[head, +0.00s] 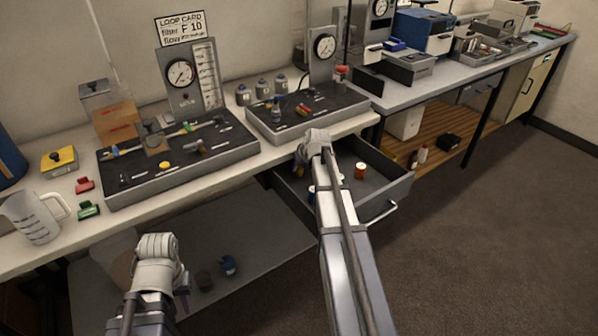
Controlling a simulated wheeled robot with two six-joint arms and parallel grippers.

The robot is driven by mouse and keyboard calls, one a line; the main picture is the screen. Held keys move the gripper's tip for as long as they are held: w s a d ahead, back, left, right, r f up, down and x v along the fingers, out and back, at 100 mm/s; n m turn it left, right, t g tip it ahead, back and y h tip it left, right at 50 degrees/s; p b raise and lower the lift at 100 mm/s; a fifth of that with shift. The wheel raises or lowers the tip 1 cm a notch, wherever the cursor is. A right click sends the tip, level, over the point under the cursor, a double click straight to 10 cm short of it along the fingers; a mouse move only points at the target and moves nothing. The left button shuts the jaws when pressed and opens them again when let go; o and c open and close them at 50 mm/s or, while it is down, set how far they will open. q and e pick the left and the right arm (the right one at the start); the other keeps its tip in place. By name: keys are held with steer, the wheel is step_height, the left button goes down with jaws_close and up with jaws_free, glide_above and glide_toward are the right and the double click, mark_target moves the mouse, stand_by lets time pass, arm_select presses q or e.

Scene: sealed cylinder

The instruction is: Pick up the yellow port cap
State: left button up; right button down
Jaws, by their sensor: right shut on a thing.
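A small yellow disc that looks like the yellow port cap (164,165) lies on the left dark tray (150,184). My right gripper (301,158) is over the back left part of the open drawer (398,190), close to the bench's front edge. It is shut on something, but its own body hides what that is. My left gripper (157,246) is low in front of the bench, well below the disc. Its fingers are not clear to see.
The drawer holds an orange-red item (360,171) and a few others, partly hidden by my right arm. A measuring jug (37,217), a yellow block (59,159) and red and green clips stand at the left. A second dark tray (305,108) sits behind the drawer.

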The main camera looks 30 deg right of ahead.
steer(key=shift+s+r+p, duration=0.3)
steer(key=shift+r+p, duration=0.05)
steer(key=shift+p, duration=0.05)
steer(key=s+r+p, duration=0.2)
steer(key=s, duration=0.2)
steer(key=s+a+r+p, duration=0.1)
steer(key=s+r+p, duration=0.1)
steer(key=s, duration=0.3)
steer(key=s+r+p, duration=0.3)
steer(key=s, duration=0.1)
steer(key=shift+s+a+r, duration=0.15)
steer(key=shift+s+a, duration=0.05)
steer(key=shift+a, duration=0.15)
steer(key=shift+r, duration=0.1)
